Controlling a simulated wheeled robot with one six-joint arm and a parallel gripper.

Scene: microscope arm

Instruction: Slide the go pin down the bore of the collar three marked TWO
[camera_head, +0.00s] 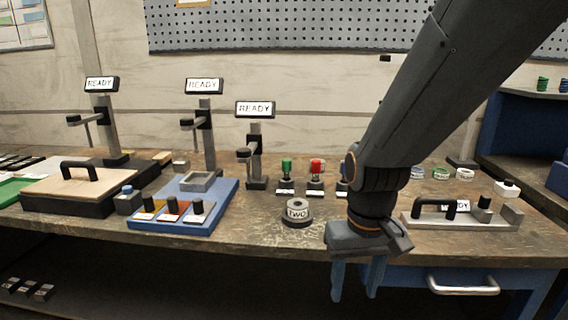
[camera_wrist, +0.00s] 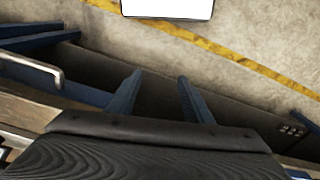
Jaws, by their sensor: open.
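The grey collar marked TWO (camera_head: 297,212) stands on a dark round base near the bench's front edge, with its bore facing up. Behind it, small pins stand upright in a row: one with a green top (camera_head: 287,166), one with a red top (camera_head: 316,166), and a blue one (camera_head: 343,170) partly hidden by my arm. Labels at their feet are too small to read, so I cannot tell which is the go pin. My gripper (camera_head: 354,292) hangs right of the collar, in front of the bench edge, open and empty. Its fingers also show in the wrist view (camera_wrist: 159,80).
A blue tray (camera_head: 228,200) with several dark knobs lies left of the collar. Three stands with READY signs (camera_head: 255,109) rise behind. A metal fixture with a black handle (camera_head: 437,207) lies right of my arm. A drawer handle (camera_head: 463,287) juts out below the bench.

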